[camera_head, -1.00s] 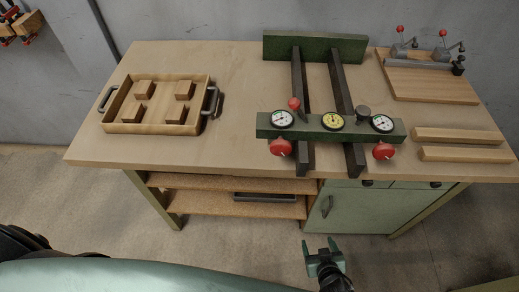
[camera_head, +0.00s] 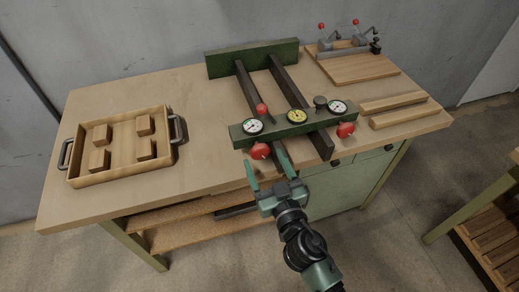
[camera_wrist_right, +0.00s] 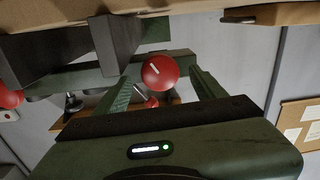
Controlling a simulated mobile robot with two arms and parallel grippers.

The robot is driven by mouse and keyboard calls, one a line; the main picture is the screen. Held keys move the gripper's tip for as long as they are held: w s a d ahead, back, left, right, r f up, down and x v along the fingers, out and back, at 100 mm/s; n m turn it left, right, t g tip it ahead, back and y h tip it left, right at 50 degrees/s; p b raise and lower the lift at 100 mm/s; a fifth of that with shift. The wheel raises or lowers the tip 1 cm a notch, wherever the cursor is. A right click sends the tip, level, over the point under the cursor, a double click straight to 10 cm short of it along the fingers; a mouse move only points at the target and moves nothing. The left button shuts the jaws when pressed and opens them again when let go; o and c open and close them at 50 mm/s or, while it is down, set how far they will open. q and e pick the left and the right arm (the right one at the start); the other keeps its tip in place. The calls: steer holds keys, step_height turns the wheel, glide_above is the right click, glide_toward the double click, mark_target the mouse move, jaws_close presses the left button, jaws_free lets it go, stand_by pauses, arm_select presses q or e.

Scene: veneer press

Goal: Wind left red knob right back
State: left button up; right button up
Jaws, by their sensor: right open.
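The green clamp press on the bench has a front bar (camera_head: 283,124) with two red knobs on its front face. The left red knob (camera_head: 260,151) is below the left white dial (camera_head: 253,126). The right red knob (camera_head: 345,130) is below the right dial. My right gripper (camera_head: 266,163) is open at the left red knob, fingers pointing at it. In the right wrist view the left red knob (camera_wrist_right: 159,72), with a white mark, shows between the open fingertips; I cannot tell whether they touch it. My left gripper is not in view.
Dark rails (camera_head: 289,90) run back to a green plate (camera_head: 252,58). A tray (camera_head: 75,176) with wooden blocks is left; wooden strips (camera_head: 405,110) lie right.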

mark_target(261, 155)
steer(key=shift+p+x, duration=0.3)
steer(key=shift+x, duration=1.8)
steer(key=c, duration=1.4)
steer(key=shift+o, duration=0.2)
